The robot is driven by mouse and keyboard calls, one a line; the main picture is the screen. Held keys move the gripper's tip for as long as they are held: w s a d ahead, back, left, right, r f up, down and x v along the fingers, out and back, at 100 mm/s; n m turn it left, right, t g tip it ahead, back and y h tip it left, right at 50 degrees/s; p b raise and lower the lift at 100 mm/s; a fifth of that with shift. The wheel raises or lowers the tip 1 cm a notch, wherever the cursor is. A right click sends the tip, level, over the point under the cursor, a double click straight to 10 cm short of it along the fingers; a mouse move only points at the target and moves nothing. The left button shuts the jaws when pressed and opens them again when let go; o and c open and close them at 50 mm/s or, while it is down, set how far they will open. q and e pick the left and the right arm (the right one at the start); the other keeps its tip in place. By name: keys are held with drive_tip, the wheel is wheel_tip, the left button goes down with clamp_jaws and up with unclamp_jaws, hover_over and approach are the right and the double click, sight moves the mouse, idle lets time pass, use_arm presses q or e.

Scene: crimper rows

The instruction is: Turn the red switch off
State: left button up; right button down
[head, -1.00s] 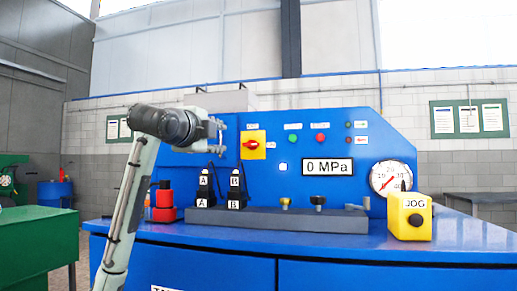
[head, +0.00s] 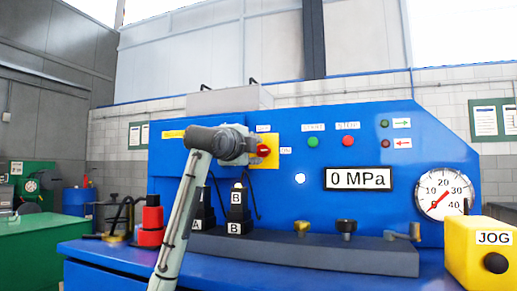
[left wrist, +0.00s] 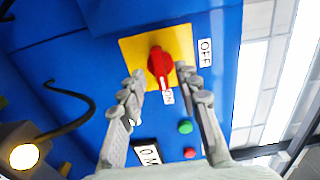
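The red switch (head: 264,150) sits on a yellow plate (head: 271,139) on the blue panel, partly covered by my left gripper in the head view. The red switch (left wrist: 160,62) also shows in the left wrist view, its handle pointing toward the ON label (left wrist: 168,97). The OFF label (left wrist: 205,53) is at the plate's side. My left gripper (left wrist: 161,76) is open, one finger on each side of the handle's lower end, with gaps to it. Its fingertips (head: 254,149) are close to the plate. My right gripper is not in view.
To the right are a green button (head: 313,141), a red button (head: 347,140), a 0 MPa display (head: 358,179) and a dial gauge (head: 444,194). A yellow JOG box (head: 482,252) stands at the right. Black labelled tools (head: 239,205) stand below the switch.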

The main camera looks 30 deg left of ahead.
sight(260, 150)
use_arm(q)
drive_tip(key=shift+x, duration=1.15)
drive_tip(key=shift+c, duration=0.3)
clamp_jaws()
drive_tip(key=shift+n, duration=0.3)
drive_tip(key=n, duration=0.3)
drive_tip(key=shift+n, duration=0.4)
drive_tip(key=n, duration=0.9)
drive_tip(key=shift+n, duration=2.2)
